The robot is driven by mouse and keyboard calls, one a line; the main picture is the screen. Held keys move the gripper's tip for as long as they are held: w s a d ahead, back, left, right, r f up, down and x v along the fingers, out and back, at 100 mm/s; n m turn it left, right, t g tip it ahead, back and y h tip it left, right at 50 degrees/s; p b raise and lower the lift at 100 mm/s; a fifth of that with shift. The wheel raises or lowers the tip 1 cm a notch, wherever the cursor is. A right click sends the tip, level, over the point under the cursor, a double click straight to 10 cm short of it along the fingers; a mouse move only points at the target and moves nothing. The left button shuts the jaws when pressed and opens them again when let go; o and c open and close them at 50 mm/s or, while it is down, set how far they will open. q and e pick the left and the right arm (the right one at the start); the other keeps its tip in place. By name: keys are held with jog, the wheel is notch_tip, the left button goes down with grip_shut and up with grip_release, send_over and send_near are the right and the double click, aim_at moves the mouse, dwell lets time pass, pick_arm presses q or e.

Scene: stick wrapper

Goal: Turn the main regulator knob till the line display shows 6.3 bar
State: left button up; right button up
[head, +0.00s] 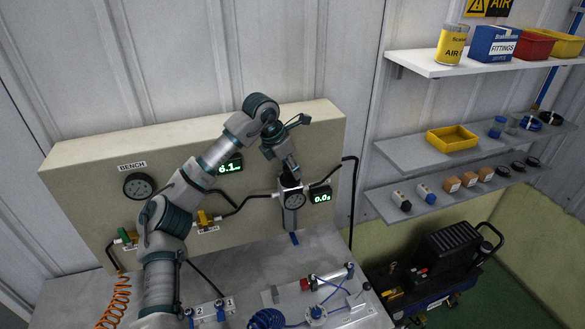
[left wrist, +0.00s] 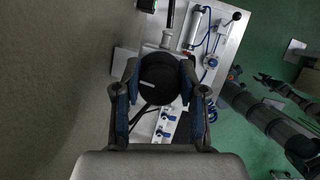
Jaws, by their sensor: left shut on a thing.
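My left gripper (head: 290,178) reaches down from above onto the regulator (head: 293,200) at the right of the beige panel. In the left wrist view, the gripper's fingers (left wrist: 160,88) are shut on a round black knob (left wrist: 158,78), one on each side. In the head view the gripper and wrist hide most of the knob. The display beside the regulator (head: 321,197) reads 0.0 in green. Another display (head: 231,166), partly behind my arm, reads about 6.1. I see no readable label telling which is the line display.
A dial gauge (head: 139,186), a yellow valve (head: 205,217) and a green valve (head: 128,237) are on the panel. Blue-handled valves and a cylinder plate (head: 345,311) are on the bench. Shelves (head: 430,157) and a compressor (head: 445,255) stand at right.

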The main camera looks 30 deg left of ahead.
pick_arm(q)
jog(key=shift+f, duration=0.15)
jog(key=shift+s+a, duration=0.1)
jog(key=m+p, duration=0.1)
jog(key=p, duration=0.1)
jog(key=m+h+p, duration=0.1)
jog(key=m+p, duration=0.1)
jog(key=p, duration=0.1)
jog(key=shift+r+g, duration=0.3)
jog(key=shift+f+m+p, duration=0.2)
jog(key=shift+m+p, duration=0.2)
jog(key=shift+m, duration=0.1)
jog(key=shift+f, duration=0.1)
pick_arm(e)
jog(key=r, duration=0.2)
jog(key=a+r, duration=0.1)
jog(key=r, duration=0.2)
jog(key=shift+a+r, duration=0.2)
jog(key=shift+r, duration=0.15)
pick_arm(q)
jog(key=o, duration=1.1)
jog(key=shift+s, duration=0.1)
jog(key=shift+o, duration=0.2)
jog(key=shift+a, duration=0.2)
pick_arm(e)
jog(key=shift+d, duration=0.15)
pick_arm(q)
jog(key=shift+a+h, duration=0.1)
jog(key=shift+h, duration=0.2)
